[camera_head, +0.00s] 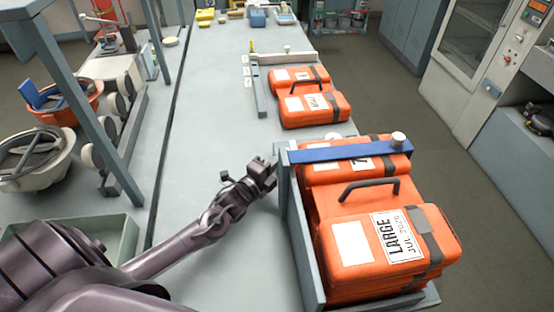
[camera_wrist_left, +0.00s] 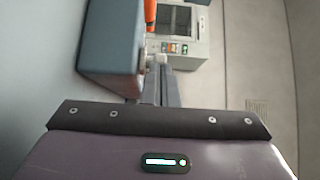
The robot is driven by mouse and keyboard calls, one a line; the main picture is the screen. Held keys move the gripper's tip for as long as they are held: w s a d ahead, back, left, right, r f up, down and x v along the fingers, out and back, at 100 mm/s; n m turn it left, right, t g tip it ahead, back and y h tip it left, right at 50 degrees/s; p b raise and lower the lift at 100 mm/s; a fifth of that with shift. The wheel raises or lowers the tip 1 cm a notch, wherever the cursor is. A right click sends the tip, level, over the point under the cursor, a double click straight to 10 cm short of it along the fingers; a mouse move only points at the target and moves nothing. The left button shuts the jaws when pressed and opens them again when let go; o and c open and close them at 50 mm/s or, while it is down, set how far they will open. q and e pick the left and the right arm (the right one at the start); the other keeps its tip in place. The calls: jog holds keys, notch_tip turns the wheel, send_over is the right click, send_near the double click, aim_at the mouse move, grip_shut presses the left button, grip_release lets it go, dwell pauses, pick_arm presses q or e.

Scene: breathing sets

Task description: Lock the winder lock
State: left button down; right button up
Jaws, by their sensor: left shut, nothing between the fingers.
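My left gripper (camera_head: 268,170) is shut and empty. It is at the left side of the near grey rack, close to its upright side wall (camera_head: 296,225); I cannot tell whether it touches. In the left wrist view the shut fingers (camera_wrist_left: 162,85) point away from the camera, beside a blue-grey panel (camera_wrist_left: 108,45). A blue bar (camera_head: 340,151) lies across the rack above the orange cases, with a white knob (camera_head: 398,138) at its right end. No part is clearly marked as the winder lock. My right gripper is not in view.
More orange cases (camera_head: 305,100) lie farther back by a second rack (camera_head: 257,85). The grey bench (camera_head: 210,110) left of the racks is mostly clear. A shelf frame (camera_head: 100,120) stands at the left.

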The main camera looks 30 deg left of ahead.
aim_at(274, 147)
pick_arm(q)
jog(key=w+a+b, duration=0.1)
jog(key=w, duration=0.1)
jog(key=w+a+b, duration=0.1)
jog(key=w+a, duration=0.1)
jog(key=shift+f+b, duration=0.1)
jog(key=shift+b, duration=0.3)
jog(key=shift+w+a, duration=0.25)
jog(key=shift+s+r, duration=0.1)
jog(key=shift+r, duration=0.15)
